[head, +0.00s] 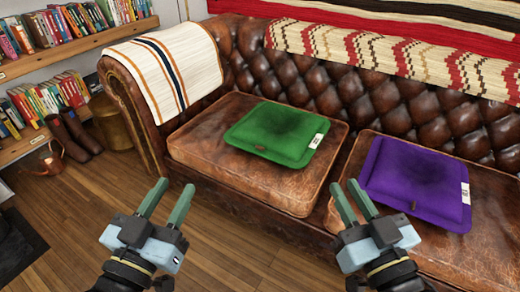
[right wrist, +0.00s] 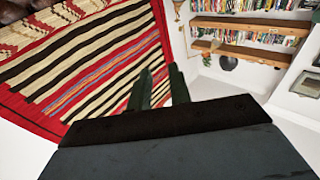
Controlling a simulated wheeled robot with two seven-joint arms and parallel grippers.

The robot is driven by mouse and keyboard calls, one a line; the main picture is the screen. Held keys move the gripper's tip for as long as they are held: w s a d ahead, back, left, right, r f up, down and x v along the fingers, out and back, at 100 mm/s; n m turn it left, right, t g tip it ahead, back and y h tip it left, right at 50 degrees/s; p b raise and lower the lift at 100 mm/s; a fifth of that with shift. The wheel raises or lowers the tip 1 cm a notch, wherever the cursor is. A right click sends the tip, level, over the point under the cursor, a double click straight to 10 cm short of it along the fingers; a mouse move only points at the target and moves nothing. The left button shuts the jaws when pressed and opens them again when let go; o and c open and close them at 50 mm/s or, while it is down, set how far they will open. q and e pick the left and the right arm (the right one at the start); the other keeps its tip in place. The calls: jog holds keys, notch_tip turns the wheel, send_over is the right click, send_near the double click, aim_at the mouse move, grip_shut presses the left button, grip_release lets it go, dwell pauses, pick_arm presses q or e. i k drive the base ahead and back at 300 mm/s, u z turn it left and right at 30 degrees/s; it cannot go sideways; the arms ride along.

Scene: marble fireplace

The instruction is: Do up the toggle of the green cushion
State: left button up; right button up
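The green cushion (head: 278,128) lies flat on the left seat of the brown leather sofa. A small brown toggle (head: 262,148) shows near its front edge; whether it is done up is too small to tell. A white label (head: 316,140) is at its right edge. My left gripper (head: 175,186) is open and empty, in front of the sofa, left of and nearer than the cushion. My right gripper (head: 345,182) is open and empty, in front of the sofa, right of and nearer than the cushion. Its two fingers also show apart in the right wrist view (right wrist: 160,70).
A purple cushion (head: 415,180) with its own small toggle lies on the right seat. A striped white throw (head: 165,70) covers the left armrest. Bookshelves (head: 60,60), boots (head: 75,135) and a copper can (head: 45,160) stand at left. The wooden floor (head: 80,205) before the sofa is clear.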

aim_at(290, 138)
jog(key=u, duration=1.55)
jog(key=i, duration=1.85)
jog(key=z, duration=2.7)
jog(key=i, duration=0.5)
jog(key=u, duration=0.1)
